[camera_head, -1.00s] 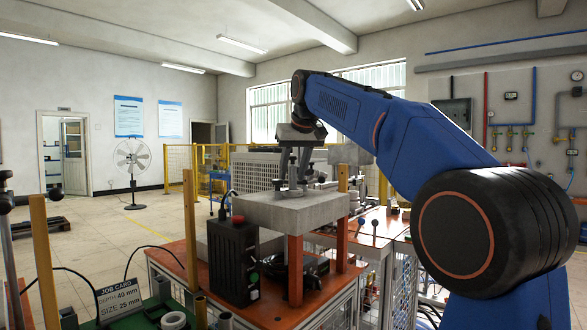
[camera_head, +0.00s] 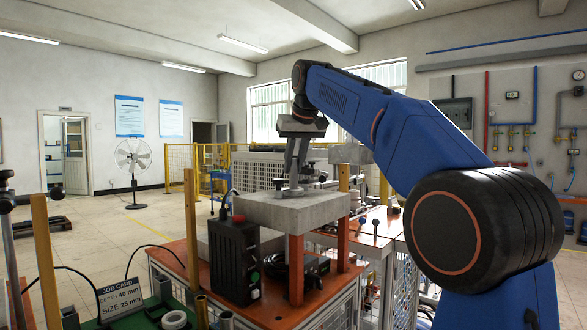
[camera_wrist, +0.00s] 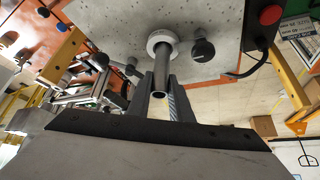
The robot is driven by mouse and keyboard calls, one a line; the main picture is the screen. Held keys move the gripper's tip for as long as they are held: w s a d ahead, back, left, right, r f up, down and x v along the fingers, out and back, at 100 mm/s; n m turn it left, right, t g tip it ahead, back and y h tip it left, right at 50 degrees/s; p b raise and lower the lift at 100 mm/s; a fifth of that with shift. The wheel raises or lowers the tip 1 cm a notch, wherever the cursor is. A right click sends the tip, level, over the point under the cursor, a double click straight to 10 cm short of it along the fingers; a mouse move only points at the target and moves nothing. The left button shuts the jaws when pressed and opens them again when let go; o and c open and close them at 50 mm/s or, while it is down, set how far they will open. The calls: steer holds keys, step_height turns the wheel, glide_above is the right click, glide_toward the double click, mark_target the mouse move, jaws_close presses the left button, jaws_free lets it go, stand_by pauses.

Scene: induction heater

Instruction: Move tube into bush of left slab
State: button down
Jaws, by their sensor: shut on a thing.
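A grey metal tube (camera_wrist: 162,78) shows in the wrist view, its open end towards the camera. My gripper (camera_wrist: 163,97) is shut on it, one finger on each side. The tube's far end meets a white ring-shaped bush (camera_wrist: 162,38) in a pale speckled slab (camera_wrist: 120,18); I cannot tell how deep it sits. In the head view my gripper (camera_head: 293,185) is over a grey slab (camera_head: 275,211) on orange posts. The tube is too small to make out there.
A black knob (camera_wrist: 203,51) stands on the slab beside the bush. A black box with a red button (camera_head: 233,262) stands in front of the slab. A job card (camera_head: 120,298) reads depth 40 mm, size 25 mm. Upright yellow posts (camera_head: 191,232) stand to the left.

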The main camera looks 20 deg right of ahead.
step_height(320, 180, up, 7)
stand_by(1.5)
steer(key=shift+f, duration=0.1)
